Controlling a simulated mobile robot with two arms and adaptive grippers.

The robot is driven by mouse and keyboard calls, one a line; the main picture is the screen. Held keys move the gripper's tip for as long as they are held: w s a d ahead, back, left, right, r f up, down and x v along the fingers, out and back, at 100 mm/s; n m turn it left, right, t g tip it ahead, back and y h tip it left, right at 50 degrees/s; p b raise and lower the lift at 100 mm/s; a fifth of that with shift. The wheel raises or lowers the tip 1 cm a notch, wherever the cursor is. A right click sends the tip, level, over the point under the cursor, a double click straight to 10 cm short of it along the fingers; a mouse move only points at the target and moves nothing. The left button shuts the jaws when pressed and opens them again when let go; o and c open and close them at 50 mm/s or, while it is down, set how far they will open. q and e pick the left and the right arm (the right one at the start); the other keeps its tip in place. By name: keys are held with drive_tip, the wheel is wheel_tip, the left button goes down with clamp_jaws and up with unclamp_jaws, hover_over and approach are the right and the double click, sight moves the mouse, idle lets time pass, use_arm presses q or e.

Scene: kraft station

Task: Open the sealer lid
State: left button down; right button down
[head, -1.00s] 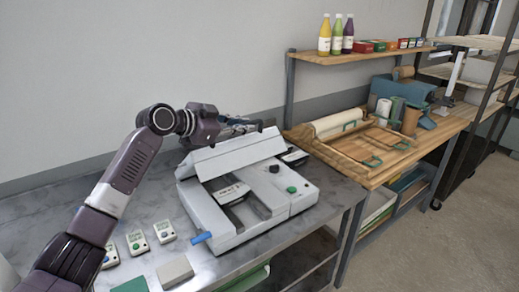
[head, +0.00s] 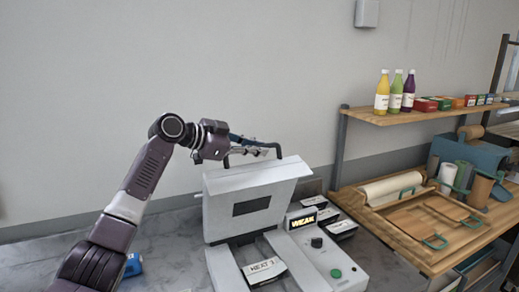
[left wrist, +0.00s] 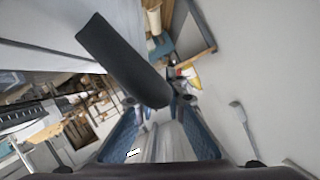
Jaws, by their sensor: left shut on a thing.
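The white sealer (head: 320,262) stands on the grey table. Its lid (head: 225,205) is raised and stands nearly upright, with a dark window in its front face. A dark handle (head: 277,149) runs along the lid's top edge. My left gripper (head: 258,149) is shut on the handle. In the left wrist view the dark handle bar (left wrist: 120,55) runs up from between the blue-grey fingers of my left gripper (left wrist: 160,120). My right gripper is not in view.
A wooden shelf (head: 440,112) with several bottles and small boxes stands to the right. Below it is a wooden bench (head: 385,240) with a paper roll and trays. A blue object (head: 133,265) lies left of the sealer. The wall is close behind the lid.

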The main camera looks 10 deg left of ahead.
use_arm(q)
drive_tip(key=shift+f, duration=0.25)
drive_tip(key=c, duration=2)
unclamp_jaws()
drive_tip(key=shift+o, duration=0.2)
drive_tip(key=shift+r, duration=0.15)
wheel_tip(320, 180, up, 4)
hover_over(222, 170)
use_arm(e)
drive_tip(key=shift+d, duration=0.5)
